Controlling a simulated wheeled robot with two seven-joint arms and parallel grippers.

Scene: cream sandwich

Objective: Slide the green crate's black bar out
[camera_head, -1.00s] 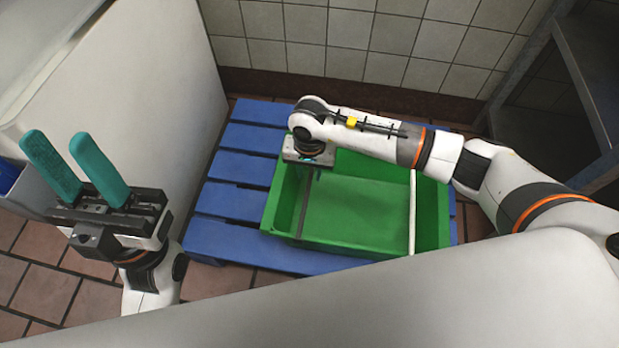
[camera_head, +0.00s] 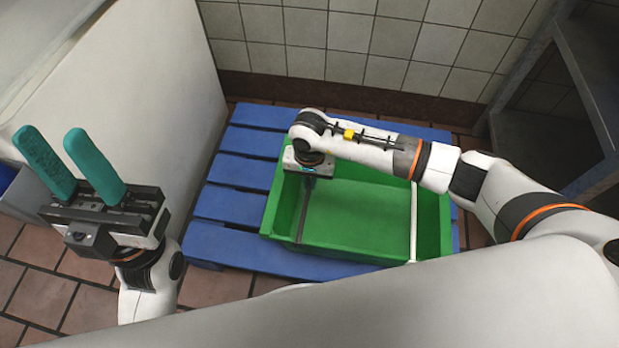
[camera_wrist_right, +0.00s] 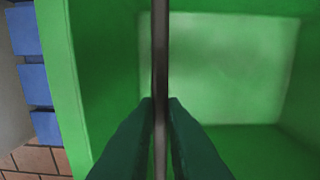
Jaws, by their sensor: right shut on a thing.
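The green crate (camera_head: 437,240) sits on a blue pallet, open side up. Its black bar (camera_head: 301,222) spans the crate near the left end; in the right wrist view the bar (camera_wrist_right: 160,45) runs straight up the picture, between my fingers. My right gripper (camera_head: 309,179) is over the bar's far part, and the right wrist view shows its teal fingers (camera_wrist_right: 160,110) shut on the bar. The gripper body hides the bar's far end in the head view. My left gripper (camera_head: 70,160) is open and empty, left of the pallet, fingers pointing up.
A white bar (camera_head: 413,220) crosses the crate near its right end. The blue pallet (camera_head: 225,205) lies on red floor tiles by a tiled wall. A pale cabinet side stands at left, a grey metal shelf (camera_head: 590,90) at right. The crate's visible floor is empty.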

